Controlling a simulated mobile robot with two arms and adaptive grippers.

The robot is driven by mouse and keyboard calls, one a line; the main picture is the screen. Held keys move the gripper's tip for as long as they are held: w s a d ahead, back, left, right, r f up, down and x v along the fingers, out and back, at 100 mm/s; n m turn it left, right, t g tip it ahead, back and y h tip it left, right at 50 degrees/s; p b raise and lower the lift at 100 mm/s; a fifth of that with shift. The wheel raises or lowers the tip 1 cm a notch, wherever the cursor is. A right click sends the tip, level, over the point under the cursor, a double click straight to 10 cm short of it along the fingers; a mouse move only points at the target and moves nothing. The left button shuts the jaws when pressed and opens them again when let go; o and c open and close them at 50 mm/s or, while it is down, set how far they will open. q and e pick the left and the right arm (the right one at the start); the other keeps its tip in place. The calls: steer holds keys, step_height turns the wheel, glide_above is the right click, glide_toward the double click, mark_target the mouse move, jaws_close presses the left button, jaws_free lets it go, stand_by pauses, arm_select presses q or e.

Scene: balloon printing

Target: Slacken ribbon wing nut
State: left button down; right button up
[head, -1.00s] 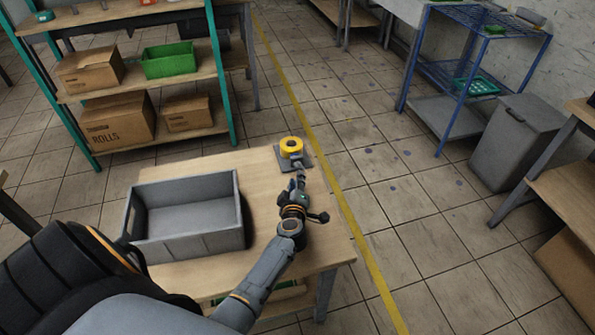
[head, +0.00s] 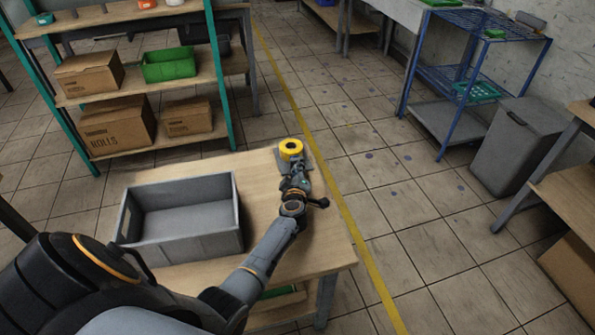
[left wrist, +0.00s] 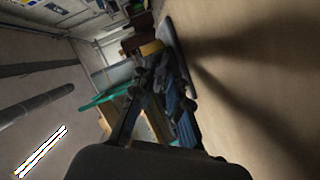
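A yellow ribbon roll (head: 290,147) sits on a small grey stand (head: 283,159) at the far right corner of the wooden table. My left gripper (head: 296,169) is right in front of the roll and hides part of the stand. The wing nut cannot be made out; the gripper covers that area. In the left wrist view, dark gripper fingers (left wrist: 158,75) are in front of a yellow patch of the roll (left wrist: 151,48). I cannot tell whether they touch anything or how far they are apart. My right gripper is out of view.
A grey open bin (head: 185,247) stands on the table (head: 262,185), left of my arm. Behind is a shelf with cardboard boxes (head: 117,125) and a green crate (head: 168,64). A blue rack (head: 446,80) and a grey waste bin (head: 520,140) stand at right.

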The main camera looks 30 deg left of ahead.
arm_select(q)
steer(key=shift+f+n+t+b, duration=0.35)
steer(key=shift+n+b, duration=0.25)
steer(key=shift+b, duration=0.3)
steer(key=shift+s+r+n+t+b, duration=0.15)
steer(key=shift+n+t+b, duration=0.1)
steer(key=shift+n+b, duration=0.3)
steer(key=c, duration=1.6)
jaws_free()
steer(key=shift+o, duration=0.2)
steer(key=v, duration=1.2)
